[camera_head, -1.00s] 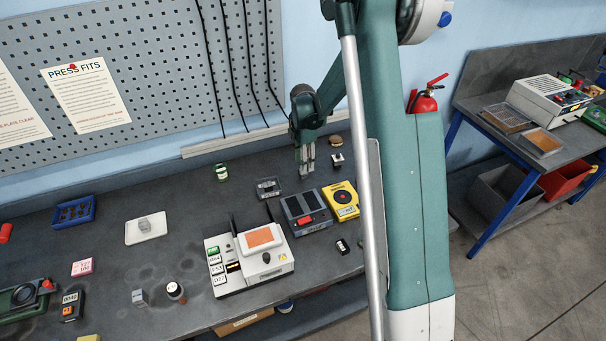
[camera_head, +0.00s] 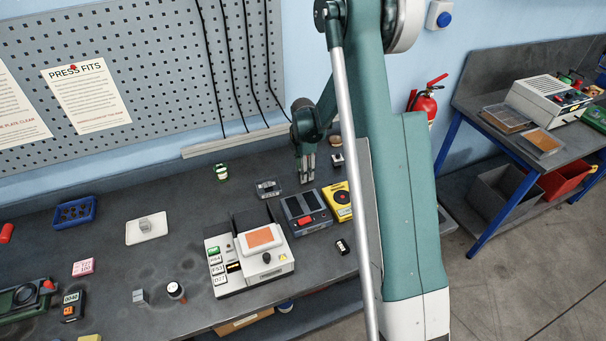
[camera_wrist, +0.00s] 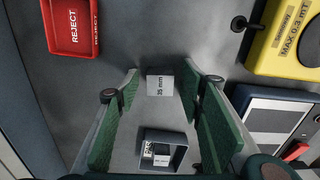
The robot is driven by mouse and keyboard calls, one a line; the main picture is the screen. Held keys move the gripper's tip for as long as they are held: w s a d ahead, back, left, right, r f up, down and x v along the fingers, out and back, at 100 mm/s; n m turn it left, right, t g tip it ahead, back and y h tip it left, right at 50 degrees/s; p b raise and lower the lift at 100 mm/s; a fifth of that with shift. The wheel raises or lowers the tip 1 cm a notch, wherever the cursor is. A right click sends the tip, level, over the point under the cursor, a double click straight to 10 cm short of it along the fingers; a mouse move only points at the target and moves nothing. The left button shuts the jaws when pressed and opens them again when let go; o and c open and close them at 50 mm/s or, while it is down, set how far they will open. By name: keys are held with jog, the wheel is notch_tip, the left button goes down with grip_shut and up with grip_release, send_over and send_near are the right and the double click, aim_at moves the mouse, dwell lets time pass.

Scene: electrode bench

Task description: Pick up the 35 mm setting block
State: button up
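The 35 mm setting block (camera_wrist: 160,85) is a small light grey block with "35 mm" on its face. In the wrist view it sits between the tips of my gripper (camera_wrist: 160,78); a gap shows beside each green-padded finger. My gripper is open and holds nothing. In the head view my gripper (camera_head: 307,178) points down at the bench behind the dark device with a red button. I cannot make out the block in the head view.
A dark PASS tray (camera_wrist: 182,138) lies close to the fingers, with a labelled block inside. A red REJECT tray (camera_wrist: 72,48), a yellow meter (camera_wrist: 284,42) and a device with a red button (camera_wrist: 280,115) stand around. A white press unit (camera_head: 278,271) is nearer the front.

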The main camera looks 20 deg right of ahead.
dwell(0.6)
jog(key=c, duration=1.1)
jog(key=shift+r, duration=4.95)
